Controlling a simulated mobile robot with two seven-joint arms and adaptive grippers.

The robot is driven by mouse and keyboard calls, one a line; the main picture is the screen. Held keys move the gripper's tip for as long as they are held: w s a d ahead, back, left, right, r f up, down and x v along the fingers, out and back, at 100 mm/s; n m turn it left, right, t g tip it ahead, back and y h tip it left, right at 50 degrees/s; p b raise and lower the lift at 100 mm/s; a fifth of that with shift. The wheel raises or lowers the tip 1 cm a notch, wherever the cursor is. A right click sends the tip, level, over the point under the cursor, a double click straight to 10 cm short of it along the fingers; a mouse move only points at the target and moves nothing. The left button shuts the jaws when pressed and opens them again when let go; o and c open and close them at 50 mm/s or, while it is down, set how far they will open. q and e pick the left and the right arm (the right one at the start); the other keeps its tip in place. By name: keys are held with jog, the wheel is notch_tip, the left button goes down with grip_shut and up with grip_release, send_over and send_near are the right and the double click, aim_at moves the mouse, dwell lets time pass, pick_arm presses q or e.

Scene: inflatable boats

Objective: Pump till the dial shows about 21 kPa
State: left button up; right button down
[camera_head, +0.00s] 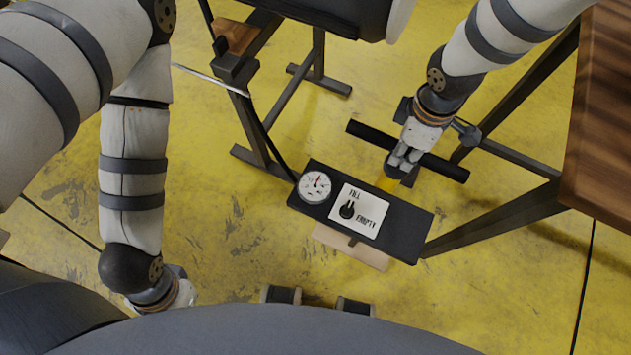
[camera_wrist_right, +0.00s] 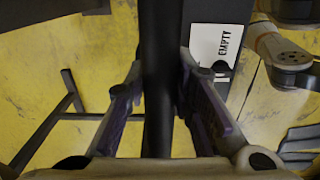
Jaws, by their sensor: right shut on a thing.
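The pump (camera_head: 400,228) is a dark box on the yellow floor. Its round white dial (camera_head: 315,187) has a needle pointing roughly up in the picture; the figures are too small to read. A white plate (camera_head: 372,207) marked FILL and EMPTY carries a black knob (camera_head: 347,210); which word it points to is unclear. My right gripper (camera_head: 399,163) is shut on the black pump handle (camera_head: 446,171), a crossbar above the box. In the right wrist view the handle (camera_wrist_right: 159,90) runs between the fingers. My left gripper (camera_head: 180,297) hangs low at left, apart from the pump, its fingers mostly hidden.
A dark hose (camera_head: 262,128) runs from the pump up to the left. A dark metal stand (camera_head: 283,105) is behind it. A wooden tabletop (camera_head: 610,130) on dark legs is at right. A pale board (camera_head: 350,248) shows at the pump's near side. Open floor lies between pump and left arm.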

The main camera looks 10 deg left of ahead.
pick_arm(q)
jog(key=shift+w+r, duration=0.1)
jog(key=shift+w, duration=0.05)
pick_arm(e)
jog(key=shift+r, duration=0.15)
